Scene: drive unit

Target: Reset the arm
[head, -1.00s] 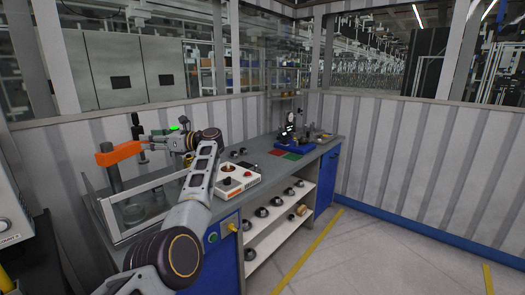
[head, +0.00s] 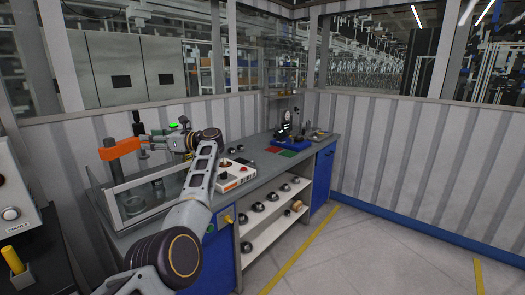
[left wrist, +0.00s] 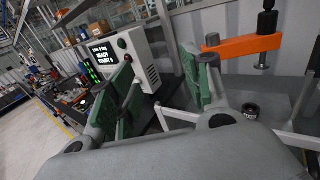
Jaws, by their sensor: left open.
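The orange arm (head: 120,148) stands out level from a dark post at the left end of the workbench, above a clear-walled enclosure (head: 112,208). In the left wrist view the orange arm (left wrist: 250,46) is at the upper right, with a dark upright rod through it. My left gripper (head: 160,140) is just right of the orange arm in the head view, small and partly hidden behind my wrist. In the left wrist view its green-padded fingers (left wrist: 160,88) are apart with nothing between them. The orange arm lies beyond the right finger; I see no clear contact. My right gripper is not in view.
A red-and-white control box (head: 235,175) sits on the workbench (head: 262,160), with a blue fixture (head: 290,142) farther back. The shelf below holds several dark round parts. A grey box with a lit screen (left wrist: 135,50) stands behind the fingers. Floor at right is clear.

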